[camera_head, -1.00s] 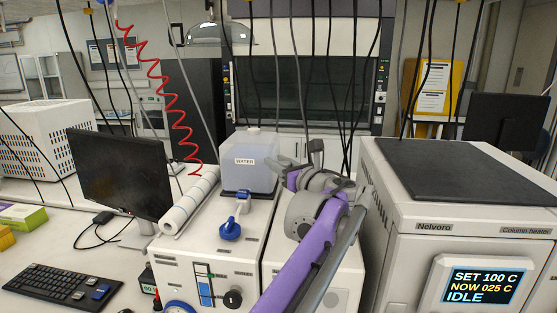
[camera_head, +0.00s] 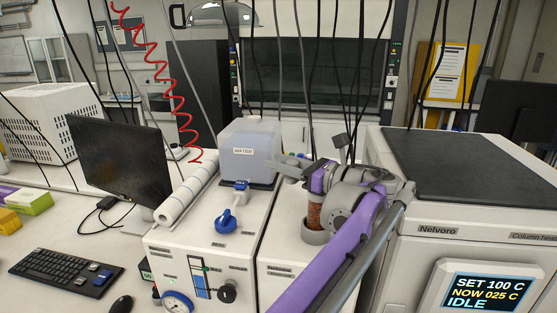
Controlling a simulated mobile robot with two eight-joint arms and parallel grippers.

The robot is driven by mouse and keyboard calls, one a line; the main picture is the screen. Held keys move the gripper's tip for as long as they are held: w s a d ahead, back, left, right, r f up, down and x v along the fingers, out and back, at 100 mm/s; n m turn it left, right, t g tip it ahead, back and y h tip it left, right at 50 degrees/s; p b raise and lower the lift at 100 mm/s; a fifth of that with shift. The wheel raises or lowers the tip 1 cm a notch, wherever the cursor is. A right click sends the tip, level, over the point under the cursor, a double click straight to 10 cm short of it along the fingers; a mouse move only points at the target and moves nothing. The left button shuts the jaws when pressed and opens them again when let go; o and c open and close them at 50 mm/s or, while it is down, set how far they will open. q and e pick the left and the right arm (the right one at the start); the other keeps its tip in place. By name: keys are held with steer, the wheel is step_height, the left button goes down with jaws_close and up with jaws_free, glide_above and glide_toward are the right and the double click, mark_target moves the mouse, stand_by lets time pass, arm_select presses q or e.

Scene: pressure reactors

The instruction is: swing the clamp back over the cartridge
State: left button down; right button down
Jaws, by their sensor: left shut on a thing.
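My left arm is purple and grey and reaches up from the bottom middle. Its gripper (camera_head: 288,168) is at the far end, over the white instrument beside the water tank. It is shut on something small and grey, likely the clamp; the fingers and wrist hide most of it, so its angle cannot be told. The cartridge (camera_head: 315,214), a reddish-brown upright column, stands in a grey ring holder (camera_head: 314,237) just below the purple wrist, which covers its top. My right gripper is not in view.
The water tank (camera_head: 248,155) stands on the pump unit (camera_head: 205,245) left of the gripper. The column heater (camera_head: 470,200) is close on the right, reading SET 100 C, NOW 025 C, IDLE. Black cables hang behind. A monitor (camera_head: 118,165) and keyboard (camera_head: 65,268) are left.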

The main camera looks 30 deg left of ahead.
arm_select(q)
steer(key=shift+f, duration=0.1)
steer(key=c, duration=0.5)
jaws_free()
steer(key=shift+d, duration=0.1)
step_height(320, 180, up, 10)
steer(key=shift+r+p, duration=0.1)
steer(key=shift+p, duration=0.5)
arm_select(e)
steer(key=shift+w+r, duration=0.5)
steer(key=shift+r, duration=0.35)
arm_select(q)
steer(key=shift+c, duration=0.3)
